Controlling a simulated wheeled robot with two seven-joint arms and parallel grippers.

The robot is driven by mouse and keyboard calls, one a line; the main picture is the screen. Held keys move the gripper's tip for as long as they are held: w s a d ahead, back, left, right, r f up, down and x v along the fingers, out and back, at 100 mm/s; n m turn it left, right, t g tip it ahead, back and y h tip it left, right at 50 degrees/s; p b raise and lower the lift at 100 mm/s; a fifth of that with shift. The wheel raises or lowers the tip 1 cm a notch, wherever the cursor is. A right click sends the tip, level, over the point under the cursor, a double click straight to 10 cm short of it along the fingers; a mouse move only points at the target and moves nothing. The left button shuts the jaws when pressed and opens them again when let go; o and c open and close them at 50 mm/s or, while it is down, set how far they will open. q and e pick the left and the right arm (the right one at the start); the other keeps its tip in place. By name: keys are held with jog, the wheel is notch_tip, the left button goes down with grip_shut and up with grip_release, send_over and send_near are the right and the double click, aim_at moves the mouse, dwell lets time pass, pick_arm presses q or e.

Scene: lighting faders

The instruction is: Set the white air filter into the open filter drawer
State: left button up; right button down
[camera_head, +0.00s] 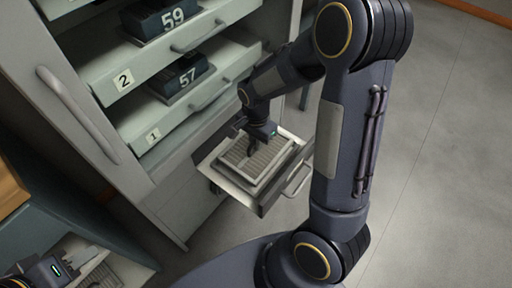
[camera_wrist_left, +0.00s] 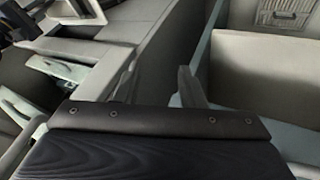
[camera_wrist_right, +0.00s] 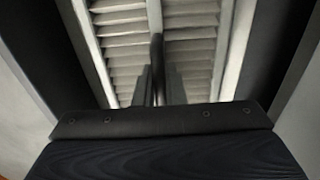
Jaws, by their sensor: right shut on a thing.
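The white air filter (camera_head: 284,153), a pale frame with grey pleats, is at the open filter drawer (camera_head: 244,195) low on the cabinet. It looks level and within the drawer's outline; I cannot tell if it rests on the drawer floor.
A tall cabinet door handle (camera_head: 78,115) stands at left. Another greyish pleated panel (camera_wrist_left: 283,14) lies in a bin beyond my left gripper. Floor at right is clear.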

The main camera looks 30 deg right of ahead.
jog(key=shift+f, duration=1.1)
jog(key=shift+f+b, duration=0.25)
jog(key=shift+b, duration=0.05)
jog(key=c, duration=1.5)
grip_release()
jog(key=shift+r, duration=0.1)
